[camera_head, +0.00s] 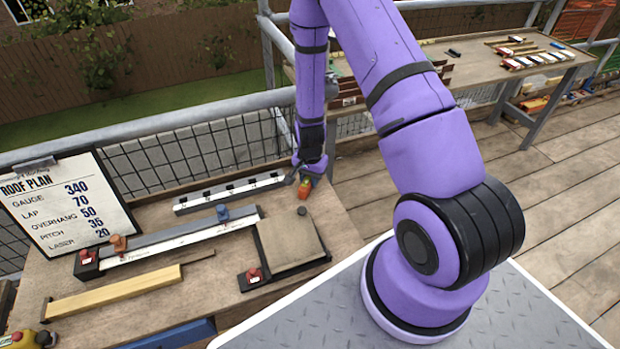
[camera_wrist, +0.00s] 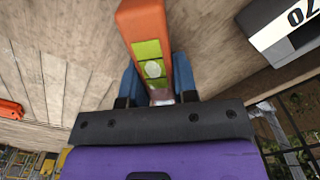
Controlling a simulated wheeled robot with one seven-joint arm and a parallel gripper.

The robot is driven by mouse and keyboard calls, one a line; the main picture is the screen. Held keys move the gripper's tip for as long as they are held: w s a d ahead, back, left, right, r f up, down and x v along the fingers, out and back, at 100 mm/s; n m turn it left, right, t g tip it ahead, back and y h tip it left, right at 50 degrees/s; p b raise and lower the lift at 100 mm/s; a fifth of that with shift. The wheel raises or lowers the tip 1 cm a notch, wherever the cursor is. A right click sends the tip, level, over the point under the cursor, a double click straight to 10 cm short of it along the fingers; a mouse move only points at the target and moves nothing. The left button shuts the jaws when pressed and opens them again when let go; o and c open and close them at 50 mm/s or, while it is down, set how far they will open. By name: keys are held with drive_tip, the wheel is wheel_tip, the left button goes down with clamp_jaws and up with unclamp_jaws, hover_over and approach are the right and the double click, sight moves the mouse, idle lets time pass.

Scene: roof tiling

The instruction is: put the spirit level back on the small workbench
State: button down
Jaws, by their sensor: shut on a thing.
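The spirit level (camera_wrist: 150,45) is orange with a yellow-green vial window, and it sits between the blue fingers of my gripper (camera_wrist: 158,88) in the wrist view. In the head view its orange end (camera_head: 303,189) shows just below my gripper (camera_head: 309,176), over the back right part of the near wooden workbench (camera_head: 335,222). My gripper is shut on it. The rest of the level is hidden behind my gripper and arm. I cannot tell whether the level touches the bench top.
A black-and-white rail (camera_head: 230,190) lies just left of my gripper. A longer rail with clamps (camera_head: 180,238), a flat tile-like board (camera_head: 288,243) and a yellow wooden batten (camera_head: 115,295) lie nearer. A roof plan sign (camera_head: 70,205) stands left. A farther bench (camera_head: 480,65) holds several tools.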

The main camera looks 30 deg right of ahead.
drive_tip(key=c, duration=0.9)
unclamp_jaws()
drive_tip(key=shift+f, duration=0.1)
drive_tip(key=s+a+r+n+t, duration=0.1)
drive_tip(key=s+a+r+n, duration=0.15)
drive_tip(key=r, duration=1.65)
drive_tip(key=s+a+r+n+t, duration=0.2)
drive_tip(key=s+r+n, duration=0.1)
drive_tip(key=r, duration=1.5)
drive_tip(key=s+r+n, duration=0.2)
drive_tip(key=s+r, duration=0.2)
drive_tip(key=s, duration=0.2)
drive_tip(key=s+a+r+n+t, duration=0.1)
drive_tip(key=s+r, duration=0.4)
drive_tip(key=s, duration=0.1)
drive_tip(key=s+a+r+n+t, duration=0.1)
drive_tip(key=s+r+n, duration=0.1)
drive_tip(key=s+r, duration=0.2)
drive_tip(key=shift+s+r+n, duration=0.15)
drive_tip(key=shift+s+n, duration=0.05)
drive_tip(key=shift+s, duration=0.4)
drive_tip(key=shift+s+r+n, duration=0.15)
drive_tip(key=shift+s, duration=0.4)
